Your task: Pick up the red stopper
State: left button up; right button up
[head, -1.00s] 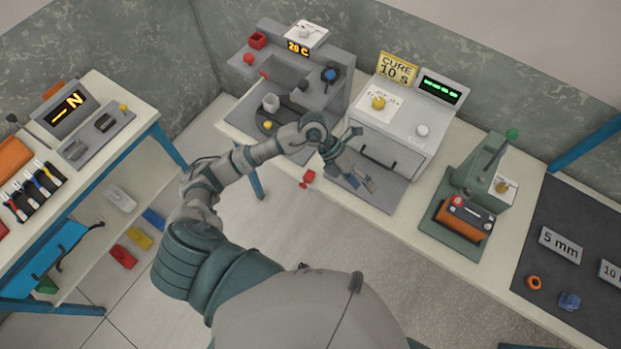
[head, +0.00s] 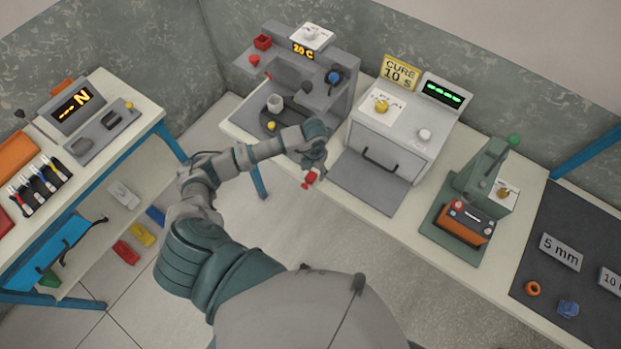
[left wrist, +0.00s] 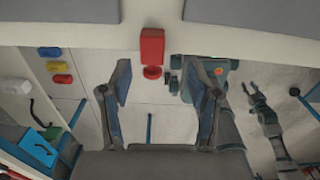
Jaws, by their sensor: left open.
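The red stopper (head: 309,180) is at the front edge of the long bench, just below my left gripper in the head view. In the left wrist view the red stopper (left wrist: 152,48) is a red block with a rounded end, against the pale bench edge, centred ahead of the fingers. My left gripper (left wrist: 161,95) is open, its two fingers spread wide with nothing between them; the stopper is apart from both. In the head view my left gripper (head: 314,166) is mostly hidden by its wrist. My right gripper (left wrist: 250,88) is small and distant in the left wrist view.
The cure oven (head: 400,135) has a grey pad (head: 368,182) in front. A green press (head: 482,185) stands further right. A side table (head: 150,108) is at left. Floor before the bench is clear.

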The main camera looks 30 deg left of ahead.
aim_at(311, 176)
pick_arm(q)
jog(key=f, duration=0.3)
jog(key=a+f, duration=0.1)
jog(key=f, duration=0.2)
jog(key=shift+a+p, duration=0.2)
jog(key=shift+p, duration=0.2)
jog(key=shift+d+r, duration=0.1)
jog(key=shift+d, duration=0.15)
grip_shut()
